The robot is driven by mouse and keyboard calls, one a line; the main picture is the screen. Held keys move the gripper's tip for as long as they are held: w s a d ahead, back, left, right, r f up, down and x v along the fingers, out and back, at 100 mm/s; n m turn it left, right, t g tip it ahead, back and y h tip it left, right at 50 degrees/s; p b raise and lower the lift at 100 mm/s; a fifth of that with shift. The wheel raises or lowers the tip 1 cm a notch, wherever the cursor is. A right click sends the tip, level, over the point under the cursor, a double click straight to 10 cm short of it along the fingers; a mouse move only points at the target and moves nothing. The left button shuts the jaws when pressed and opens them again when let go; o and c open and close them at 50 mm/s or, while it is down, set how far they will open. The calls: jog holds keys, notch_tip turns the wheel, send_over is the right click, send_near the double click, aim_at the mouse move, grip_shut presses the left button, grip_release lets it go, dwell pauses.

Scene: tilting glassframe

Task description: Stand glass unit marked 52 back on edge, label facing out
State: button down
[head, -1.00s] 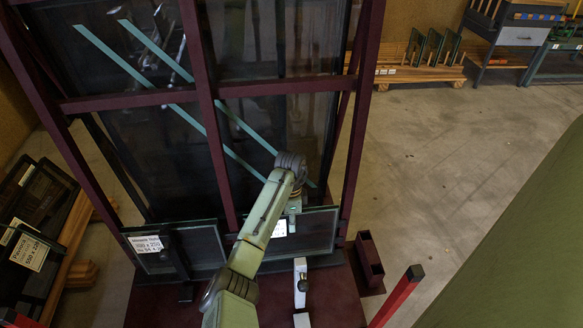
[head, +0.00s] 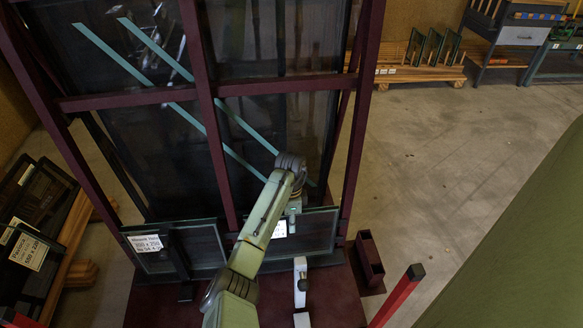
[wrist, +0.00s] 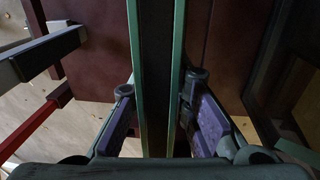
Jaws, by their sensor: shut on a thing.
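My gripper (wrist: 160,88) is shut on a glass unit (wrist: 139,60), with a purple pad at each side. In the wrist view the unit shows edge-on, as two green edges with a dark band between. In the head view the held glass unit (head: 318,232) stands on edge at the right foot of the dark red frame (head: 213,105). A white label (head: 279,228) on it is partly hidden by my arm. Its number cannot be read. A second glass unit (head: 205,245) stands to the left, with a white label (head: 146,243) facing out; its number is too small to read.
A dark red open box (head: 369,258) stands right of the frame's base (head: 335,300). A red post with a black cap (head: 398,297) is at the front. More labelled glass units (head: 38,250) lean at far left. The floor (head: 450,150) to the right is clear.

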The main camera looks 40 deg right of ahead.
jog(key=shift+r, duration=0.15)
jog(key=c, duration=1.7)
grip_release()
jog(key=shift+o, duration=1.3)
jog(key=shift+w+d+r+p, duration=0.1)
jog(key=shift+w+r+p, duration=0.05)
jog(key=shift+r+p, duration=1.2)
jog(key=shift+w+d+r+p, duration=0.1)
jog(key=shift+r+p, duration=0.9)
jog(key=shift+r, duration=0.6)
